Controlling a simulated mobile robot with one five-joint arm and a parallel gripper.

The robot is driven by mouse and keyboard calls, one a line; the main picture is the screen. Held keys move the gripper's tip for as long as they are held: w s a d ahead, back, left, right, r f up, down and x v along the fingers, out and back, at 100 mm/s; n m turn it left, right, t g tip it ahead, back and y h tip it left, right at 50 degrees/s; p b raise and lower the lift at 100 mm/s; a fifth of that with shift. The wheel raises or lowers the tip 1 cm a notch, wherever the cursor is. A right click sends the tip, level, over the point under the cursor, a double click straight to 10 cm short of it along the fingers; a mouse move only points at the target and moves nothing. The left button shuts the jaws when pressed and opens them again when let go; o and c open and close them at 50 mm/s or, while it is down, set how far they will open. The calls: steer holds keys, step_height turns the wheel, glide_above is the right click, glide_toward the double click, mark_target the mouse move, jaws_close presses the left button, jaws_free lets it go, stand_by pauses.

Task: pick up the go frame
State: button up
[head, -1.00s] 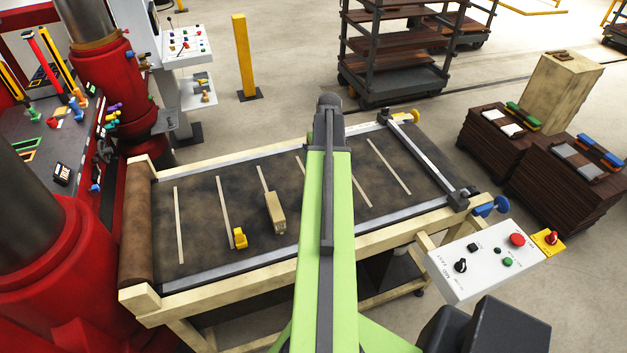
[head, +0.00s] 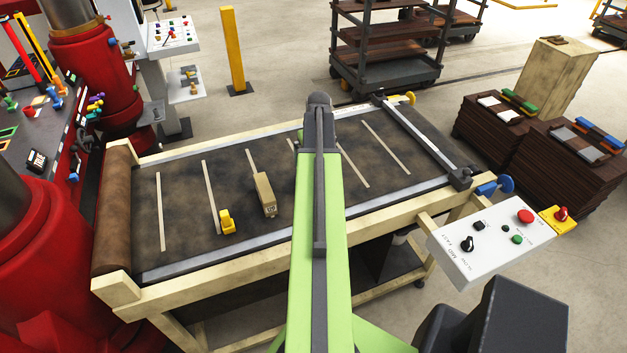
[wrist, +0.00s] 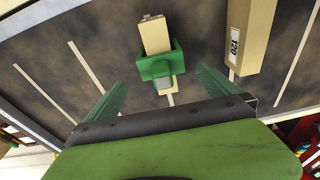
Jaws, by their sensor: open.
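The go frame (wrist: 162,63) is the green frame with a small tab in the wrist view, lying on the dark belt. A beige block (wrist: 154,35) stands at its opening, partly hidden by the frame. My gripper (wrist: 161,84) is open, with one green finger to each side of the frame's near end. I see no finger touching it. In the head view my light green arm covers this spot, so frame and fingers are hidden there.
A beige block marked 120 (wrist: 250,38) lies close to the right finger; it also shows in the head view (head: 265,194). A yellow piece (head: 227,222) sits left of it on the belt (head: 185,225). A control box (head: 490,240) stands at front right.

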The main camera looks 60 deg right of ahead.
steer(key=f+b, duration=0.3)
steer(key=w+f+b, duration=0.1)
steer(key=f+b, duration=0.1)
steer(key=shift+d+f, duration=0.1)
steer(key=shift+d, duration=0.05)
steer(key=shift+r, duration=0.25)
steer(key=c, duration=1.8)
